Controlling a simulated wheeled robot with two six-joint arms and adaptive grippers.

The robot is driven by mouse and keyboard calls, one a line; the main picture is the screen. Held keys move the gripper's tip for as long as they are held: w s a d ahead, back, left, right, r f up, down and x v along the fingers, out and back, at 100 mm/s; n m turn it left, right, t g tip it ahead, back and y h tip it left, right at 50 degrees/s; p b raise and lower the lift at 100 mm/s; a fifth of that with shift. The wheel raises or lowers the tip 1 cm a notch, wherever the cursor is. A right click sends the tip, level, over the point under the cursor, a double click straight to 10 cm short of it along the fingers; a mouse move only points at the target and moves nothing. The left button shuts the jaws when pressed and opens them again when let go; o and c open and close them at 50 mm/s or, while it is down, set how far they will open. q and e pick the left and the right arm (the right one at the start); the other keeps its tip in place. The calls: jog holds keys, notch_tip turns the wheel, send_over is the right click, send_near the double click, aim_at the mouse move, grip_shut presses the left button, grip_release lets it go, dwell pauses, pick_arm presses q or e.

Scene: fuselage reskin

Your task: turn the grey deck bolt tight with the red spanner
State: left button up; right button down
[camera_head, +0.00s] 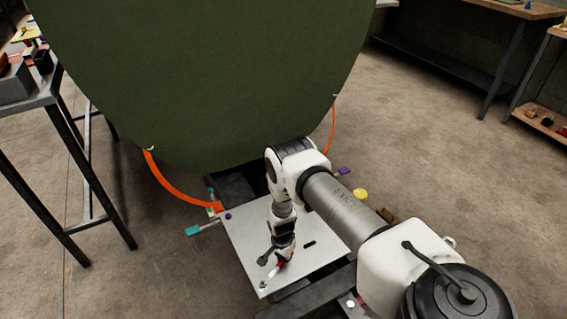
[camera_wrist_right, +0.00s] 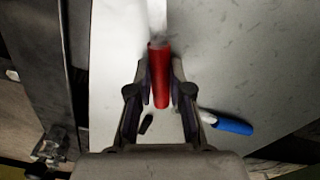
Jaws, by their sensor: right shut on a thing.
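My right gripper (camera_head: 281,262) reaches down over the pale metal deck plate (camera_head: 250,231). In the right wrist view, its fingers (camera_wrist_right: 160,92) are shut on the red handle of the spanner (camera_wrist_right: 159,72). The spanner's bright metal shank runs up out of the top of that view, so its jaw end is hidden there. In the head view, a little red of the spanner shows at the fingertips. A small grey bolt-like knob (camera_head: 263,285) sits near the plate's front corner; I cannot tell whether the spanner touches it. My left gripper is not in view.
A dark green curved panel (camera_head: 205,75) hangs over the plate's far side. An orange hose (camera_head: 172,188) runs to the plate's left corner. A teal-handled item (camera_head: 195,230) sticks out left. A blue-handled item (camera_wrist_right: 230,124) shows in the wrist view. A metal bench (camera_head: 60,115) stands left.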

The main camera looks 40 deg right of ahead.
jog(key=shift+w+a+n+b, duration=0.2)
jog(key=shift+w+n+b, duration=0.6)
jog(key=shift+b, duration=0.2)
dwell(0.6)
jog(key=shift+r+p, duration=1.05)
notch_tip(320, 180, up, 5)
jog(key=p, duration=0.4)
jog(key=shift+p, duration=0.35)
